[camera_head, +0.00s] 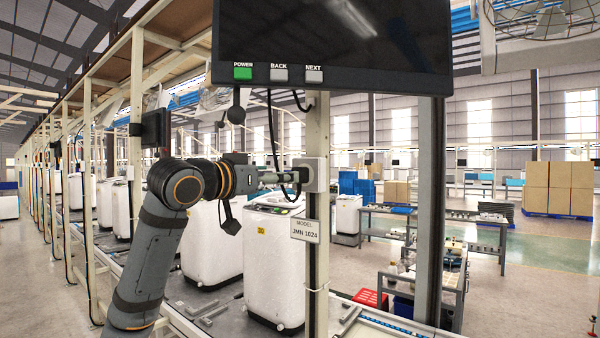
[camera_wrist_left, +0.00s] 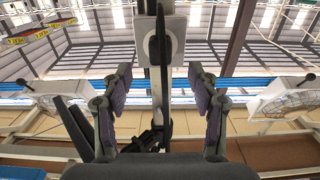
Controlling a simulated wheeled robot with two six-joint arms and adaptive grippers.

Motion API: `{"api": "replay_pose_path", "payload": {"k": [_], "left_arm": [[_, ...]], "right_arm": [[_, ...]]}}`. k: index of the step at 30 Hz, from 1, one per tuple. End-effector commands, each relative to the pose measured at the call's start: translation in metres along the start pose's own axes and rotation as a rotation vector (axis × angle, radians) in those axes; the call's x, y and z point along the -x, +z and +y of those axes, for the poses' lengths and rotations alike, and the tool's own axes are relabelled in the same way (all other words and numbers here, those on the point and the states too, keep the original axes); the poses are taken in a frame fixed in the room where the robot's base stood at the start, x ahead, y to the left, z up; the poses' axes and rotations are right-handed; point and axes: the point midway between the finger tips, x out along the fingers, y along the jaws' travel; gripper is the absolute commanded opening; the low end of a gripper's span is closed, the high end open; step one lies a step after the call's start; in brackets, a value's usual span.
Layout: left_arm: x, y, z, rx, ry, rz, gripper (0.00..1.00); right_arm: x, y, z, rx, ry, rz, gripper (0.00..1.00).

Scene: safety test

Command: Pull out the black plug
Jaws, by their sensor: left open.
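The black plug (camera_head: 303,174) sits at the white socket box (camera_head: 316,174) on a pale upright post, with a black cable looping from it. My left gripper (camera_head: 283,178) reaches toward the box from the left, close in front of the plug. In the left wrist view my left gripper (camera_wrist_left: 160,78) is open, its purple-padded fingers apart on either side. A black upright shape, likely the plug and cable (camera_wrist_left: 161,45), stands between and beyond the fingertips, in front of the white box (camera_wrist_left: 178,38). I see no finger touching it. My right gripper is not in view.
A dark monitor (camera_head: 330,40) with POWER, BACK and NEXT buttons hangs above. White washing machines (camera_head: 272,265) stand on the line below. A grey post (camera_head: 430,200) stands to the right.

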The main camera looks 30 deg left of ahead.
Motion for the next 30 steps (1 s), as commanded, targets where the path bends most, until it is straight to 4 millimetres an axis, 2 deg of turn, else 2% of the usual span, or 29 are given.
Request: {"api": "replay_pose_path", "payload": {"k": [1, 9, 15, 30], "left_arm": [[-0.008, -0.004, 0.001, 0.003, 0.002, -0.004, 0.6], [-0.048, -0.005, 0.0, 0.002, 0.001, -0.004, 0.6], [-0.067, -0.004, 0.0, 0.001, 0.001, -0.001, 0.6], [-0.073, 0.0, 0.0, 0.0, -0.001, -0.001, 0.6]], "right_arm": [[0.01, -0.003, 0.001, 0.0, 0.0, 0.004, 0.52], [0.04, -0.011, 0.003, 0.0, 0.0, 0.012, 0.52], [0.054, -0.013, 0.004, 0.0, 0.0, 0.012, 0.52], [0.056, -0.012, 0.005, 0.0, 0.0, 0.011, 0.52]]}}
